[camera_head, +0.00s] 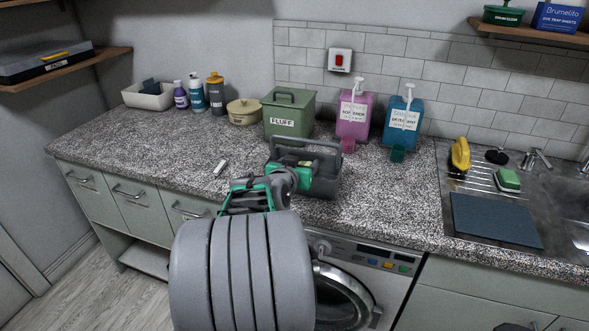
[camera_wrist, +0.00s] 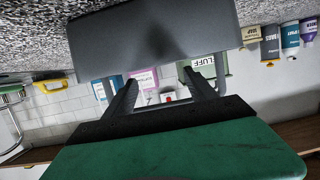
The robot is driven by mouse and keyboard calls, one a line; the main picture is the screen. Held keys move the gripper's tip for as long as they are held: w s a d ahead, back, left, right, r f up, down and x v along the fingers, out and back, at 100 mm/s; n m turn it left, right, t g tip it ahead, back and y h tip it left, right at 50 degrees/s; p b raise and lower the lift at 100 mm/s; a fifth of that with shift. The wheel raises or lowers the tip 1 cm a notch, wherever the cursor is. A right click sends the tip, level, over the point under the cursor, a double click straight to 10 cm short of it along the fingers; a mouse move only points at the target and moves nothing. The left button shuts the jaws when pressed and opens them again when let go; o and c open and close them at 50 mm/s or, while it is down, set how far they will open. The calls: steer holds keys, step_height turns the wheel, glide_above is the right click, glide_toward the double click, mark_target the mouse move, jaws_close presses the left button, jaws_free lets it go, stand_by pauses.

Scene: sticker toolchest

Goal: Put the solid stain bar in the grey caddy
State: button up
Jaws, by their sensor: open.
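The grey caddy (camera_head: 325,186), an open box with an arched handle, stands near the counter's front edge in the head view, partly hidden by my arm. A plain grey surface at the top of the upside-down wrist view is probably its wall (camera_wrist: 160,35). My gripper (camera_wrist: 160,80) is open, with two dark fingers apart and nothing seen between them, close to the caddy; its fingertips are hard to make out in the head view. A small whitish stick (camera_head: 220,167) lies on the counter left of the caddy, likely the solid stain bar; its label is unreadable.
A green FLUFF box (camera_head: 289,119) stands behind the caddy, with pink (camera_head: 354,117) and blue (camera_head: 402,125) pump dispensers to its right. Bottles and a white bin (camera_head: 149,96) stand back left. The sink area (camera_head: 490,200) is at right. The left front counter is clear.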

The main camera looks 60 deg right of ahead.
steer(key=v, duration=0.7)
steer(key=w+a+f+n+t+y, duration=0.2)
steer(key=w+a+f+n+y, duration=0.15)
steer(key=w+a, duration=0.4)
steer(key=w+a+f+n+t+y, duration=0.1)
steer(key=w+a+f+n+y, duration=0.3)
steer(key=a, duration=0.6)
steer(key=s+a+f+n+g+y, duration=0.1)
steer(key=a+n+y, duration=0.1)
steer(key=a, duration=0.7)
steer(key=s+a+f+n+g+y, duration=0.1)
steer(key=s+a+f+n+y, duration=0.1)
steer(key=a, duration=0.7)
steer(key=s+a+f+n+g+y, duration=0.1)
steer(key=a+f+n+y, duration=0.1)
steer(key=a, duration=0.8)
steer(key=shift+s+n+y, duration=0.25)
steer(key=shift+n+y, duration=0.2)
steer(key=shift+n, duration=0.8)
